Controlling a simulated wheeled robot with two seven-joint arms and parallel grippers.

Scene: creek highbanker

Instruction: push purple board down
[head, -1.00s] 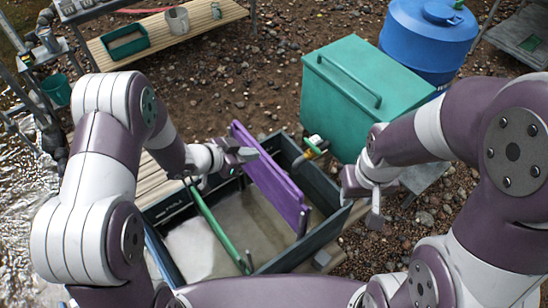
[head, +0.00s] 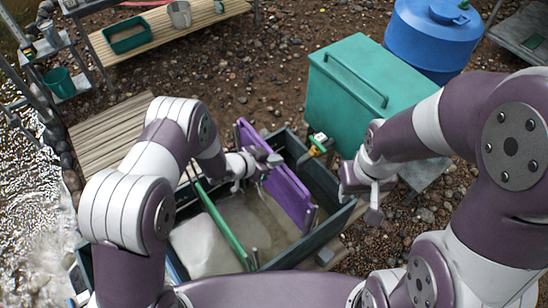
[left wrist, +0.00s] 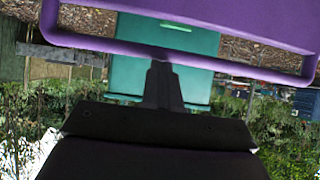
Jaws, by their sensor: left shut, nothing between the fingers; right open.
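The purple board (head: 290,193) stands on edge across the dark trough (head: 328,180), slanting from upper left to lower right in the head view. My left gripper (head: 272,159) is shut and empty, overlapping the board's upper left part in that view. In the left wrist view the purple board (left wrist: 215,22) fills the top, and the shut fingers of my left gripper (left wrist: 160,72) reach its lower rim. I cannot tell whether they touch. My right gripper (head: 372,207) is open and empty, to the right of the trough.
A green bar (head: 222,226) lies across the murky water left of the board. A yellow-and-green valve (head: 318,140) sits at the trough's far right. A teal box (head: 355,95) and blue barrel (head: 430,38) stand behind on gravel. A slatted wooden platform (head: 108,135) is at left.

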